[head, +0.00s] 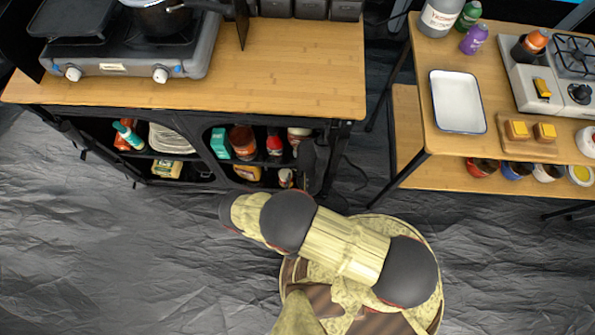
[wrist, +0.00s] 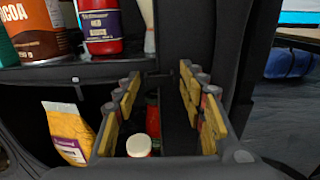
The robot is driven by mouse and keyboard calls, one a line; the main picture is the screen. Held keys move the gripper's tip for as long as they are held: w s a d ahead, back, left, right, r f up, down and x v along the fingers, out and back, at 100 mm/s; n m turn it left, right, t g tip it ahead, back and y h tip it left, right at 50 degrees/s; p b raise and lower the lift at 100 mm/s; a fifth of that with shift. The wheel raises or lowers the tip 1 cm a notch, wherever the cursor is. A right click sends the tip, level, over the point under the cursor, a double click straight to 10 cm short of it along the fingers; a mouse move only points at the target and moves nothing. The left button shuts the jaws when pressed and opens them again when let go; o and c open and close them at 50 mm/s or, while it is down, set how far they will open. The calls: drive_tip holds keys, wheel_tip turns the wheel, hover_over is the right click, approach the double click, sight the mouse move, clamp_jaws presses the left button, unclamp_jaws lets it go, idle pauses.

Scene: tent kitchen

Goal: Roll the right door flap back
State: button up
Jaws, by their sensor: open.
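A dark fabric panel (wrist: 192,28), which looks like the right door flap, hangs upright at the right side of the cabinet opening in the wrist view. My gripper (wrist: 159,76) is open, with yellow-padded fingers spread at the cabinet front. The panel's lower part runs behind and between the fingers; I cannot tell whether they touch it. In the head view, my dark gripper (head: 312,165) is at the right end of the black cabinet (head: 185,125), and the flap cannot be made out there. Nothing is clearly held.
A red bottle (wrist: 153,115) and a white-capped jar (wrist: 139,146) stand beyond the fingers. A yellow packet (wrist: 67,133) is to the left. A shelf above holds a cocoa tin (wrist: 32,32). A wooden table (head: 410,145) stands right; the floor left of my arm is clear.

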idle(0.3)
drive_tip(key=shift+r, duration=5)
drive_tip(key=shift+c, duration=0.5)
